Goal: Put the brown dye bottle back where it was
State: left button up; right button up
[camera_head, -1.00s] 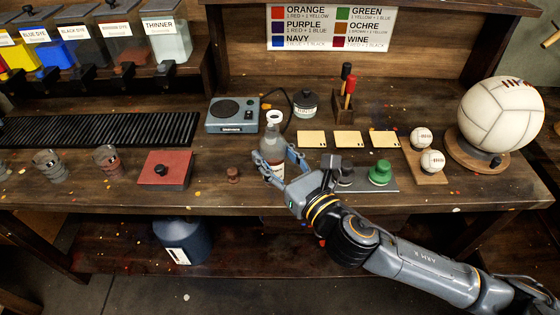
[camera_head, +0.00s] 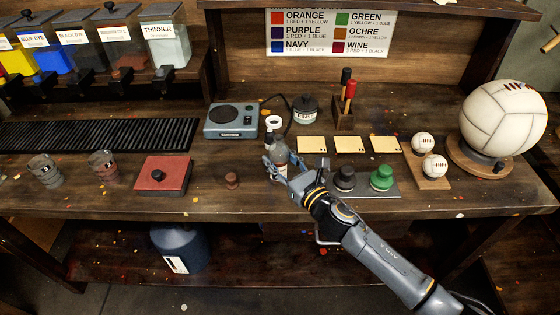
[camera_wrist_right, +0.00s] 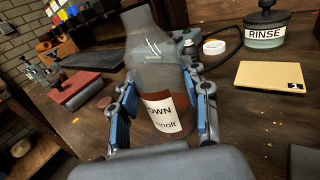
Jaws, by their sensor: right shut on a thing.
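The brown dye bottle (camera_head: 281,157) is clear glass with brown liquid low inside and a white label, partly legible as "OWN" in the right wrist view (camera_wrist_right: 150,75). My right gripper (camera_head: 279,169) is shut around its lower body, with blue finger pads on both sides (camera_wrist_right: 160,115). The bottle is roughly upright over the middle of the bench (camera_head: 215,205). Its base is hidden by the gripper, so I cannot tell whether it touches the bench. A small brown stopper (camera_head: 231,180) stands on the bench to its left. My left gripper is not in view.
A grey scale-like device (camera_head: 232,120), white ring (camera_head: 273,122) and RINSE jar (camera_head: 305,108) are behind. Right are yellow cards (camera_head: 311,144), a tray with dark and green knobs (camera_head: 381,178), and balls. Left are a red pad (camera_head: 163,174) and glasses (camera_head: 103,165).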

jog(key=shift+f, duration=0.2)
jog(key=o, duration=1.3)
jog(key=shift+c, duration=0.2)
jog(key=shift+r, duration=0.2)
jog(key=b+v, duration=0.1)
jog(key=v, duration=1)
jog(key=shift+s+d+f, duration=0.1)
jog(key=shift+s+d, duration=0.2)
jog(key=shift+s, duration=0.15)
